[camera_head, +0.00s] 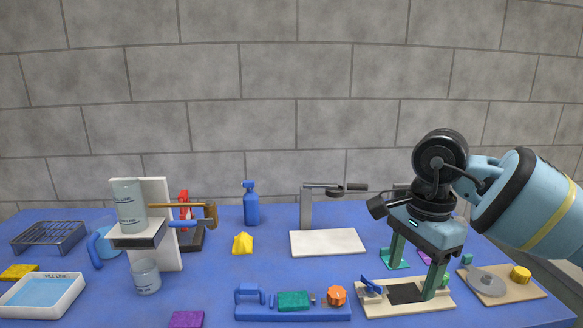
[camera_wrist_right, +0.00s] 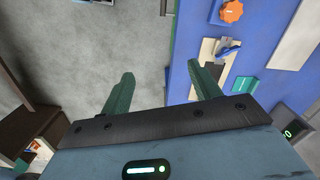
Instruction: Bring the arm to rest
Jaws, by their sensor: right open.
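My right arm (camera_head: 525,205) comes in from the right, and its blue-grey gripper (camera_head: 411,281) points downward at the right front of the table. The green fingers are spread apart with nothing between them. In the right wrist view the gripper (camera_wrist_right: 160,70) has grey floor between its fingers, with the table edge beside the right finger. In the head view it overlaps a pale board with a dark plate (camera_head: 440,304) and hides part of it; contact does not show. My left gripper is not in view.
The blue table (camera_head: 225,280) carries a blue rack with an orange knob (camera_head: 336,295), a white board (camera_head: 327,241) with a grey stand, a spray bottle (camera_head: 251,205), a yellow piece (camera_head: 243,243), a white tray (camera_head: 42,296) and a wooden board (camera_head: 508,285). Mid-table has clear room.

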